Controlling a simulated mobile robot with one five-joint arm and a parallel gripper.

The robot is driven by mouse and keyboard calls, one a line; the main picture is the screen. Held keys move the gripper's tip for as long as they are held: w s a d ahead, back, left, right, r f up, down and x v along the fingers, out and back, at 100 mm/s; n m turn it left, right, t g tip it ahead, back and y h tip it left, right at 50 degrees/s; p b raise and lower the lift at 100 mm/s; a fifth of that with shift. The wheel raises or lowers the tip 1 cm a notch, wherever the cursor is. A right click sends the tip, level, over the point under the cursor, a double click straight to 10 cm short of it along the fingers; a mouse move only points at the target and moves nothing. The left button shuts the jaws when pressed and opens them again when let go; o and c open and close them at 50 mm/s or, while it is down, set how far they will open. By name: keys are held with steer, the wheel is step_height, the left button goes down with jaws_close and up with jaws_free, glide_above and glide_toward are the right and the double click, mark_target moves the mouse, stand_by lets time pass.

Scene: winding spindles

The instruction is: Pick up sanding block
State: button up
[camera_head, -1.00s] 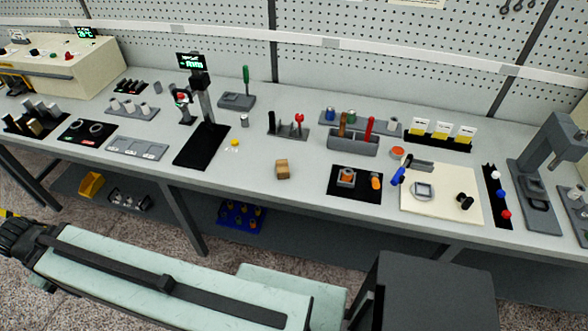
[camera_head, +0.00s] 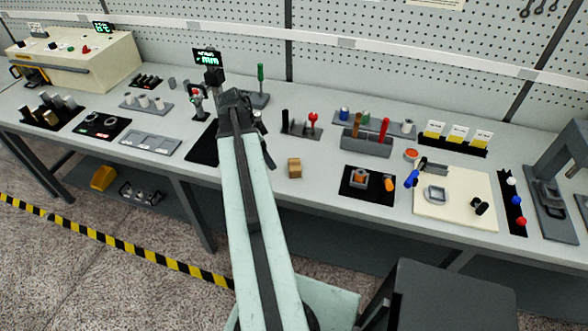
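A small tan-brown block (camera_head: 295,168), which looks like the sanding block, stands on the grey bench top near its front edge. My gripper (camera_head: 264,140) is at the far end of my pale green arm, over the bench, to the left of the block and apart from it. Its dark fingers are partly hidden behind the arm, so I cannot tell whether they are open or shut. I see nothing clearly held in it.
A black mat (camera_head: 356,194) with a grey and orange part lies right of the block. A grey tool holder (camera_head: 366,143) with upright handles stands behind. A display stand (camera_head: 207,57) rises behind my gripper, its black base partly hidden. Bare bench surrounds the block.

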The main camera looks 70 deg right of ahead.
mark_target(294, 164)
steer(key=s+d+m+b, duration=0.1)
steer(key=s, duration=0.1)
steer(key=s+d+f+m, duration=0.1)
steer(key=s, duration=0.1)
steer(key=s+d+f+m+b, duration=0.1)
steer(key=s, duration=0.2)
steer(key=shift+d+f+g+b, duration=0.15)
steer(key=shift+d+g+b, duration=0.15)
steer(key=shift+d+g, duration=0.1)
steer(key=b+x, duration=0.5)
steer(key=shift+a+f, duration=0.15)
steer(key=shift+f, duration=0.1)
steer(key=shift+r, duration=0.2)
steer(key=c, duration=1.6)
step_height(294, 164, up, 10)
steer(key=p, duration=1)
steer(key=shift+c, duration=0.2)
